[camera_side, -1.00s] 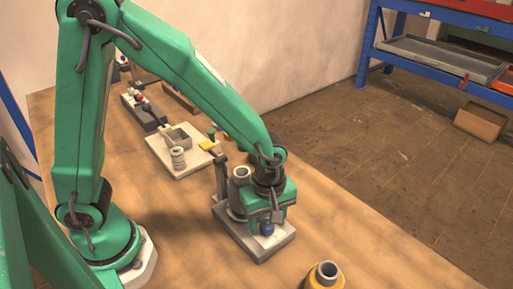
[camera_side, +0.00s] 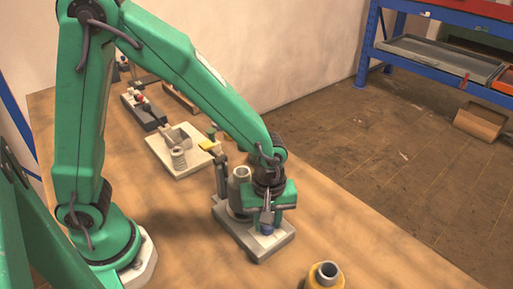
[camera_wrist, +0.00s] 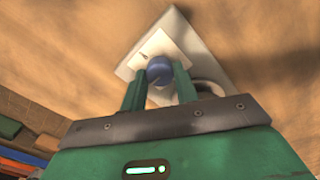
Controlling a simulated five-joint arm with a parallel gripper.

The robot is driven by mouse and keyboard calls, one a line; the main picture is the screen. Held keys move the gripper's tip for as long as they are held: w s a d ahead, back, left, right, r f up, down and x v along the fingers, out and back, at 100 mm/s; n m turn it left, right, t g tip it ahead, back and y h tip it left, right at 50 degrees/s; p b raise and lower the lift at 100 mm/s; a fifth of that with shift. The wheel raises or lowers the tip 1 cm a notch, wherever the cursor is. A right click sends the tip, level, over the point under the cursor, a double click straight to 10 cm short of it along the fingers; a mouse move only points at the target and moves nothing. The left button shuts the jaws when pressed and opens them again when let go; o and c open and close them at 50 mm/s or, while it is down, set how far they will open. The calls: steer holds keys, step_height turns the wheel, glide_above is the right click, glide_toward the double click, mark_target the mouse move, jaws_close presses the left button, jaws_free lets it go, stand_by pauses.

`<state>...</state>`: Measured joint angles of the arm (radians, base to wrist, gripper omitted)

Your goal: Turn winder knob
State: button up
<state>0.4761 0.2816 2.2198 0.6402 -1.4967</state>
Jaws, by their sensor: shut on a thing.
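The winder knob is a blue round knob (camera_side: 268,229) on a light grey base plate (camera_side: 238,238) in the side view. It also shows in the wrist view (camera_wrist: 159,70), beside a small dark mark on a white panel. My gripper (camera_side: 268,222) points down over the front part of the plate. In the wrist view my gripper (camera_wrist: 158,84) has its two green fingers on either side of the knob, shut on it. The knob's far side and the finger contact are partly hidden.
A grey cylinder (camera_side: 240,186) and a dark upright post stand on the same plate, close behind my gripper. A yellow-and-grey cylinder (camera_side: 325,277) stands at the front. Another fixture plate (camera_side: 176,168) lies further back. The table to the right is clear.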

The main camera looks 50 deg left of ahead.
steer(key=shift+m, duration=1.1)
steer(key=o, duration=1)
steer(key=shift+r, duration=0.15)
steer(key=shift+r, duration=3.8)
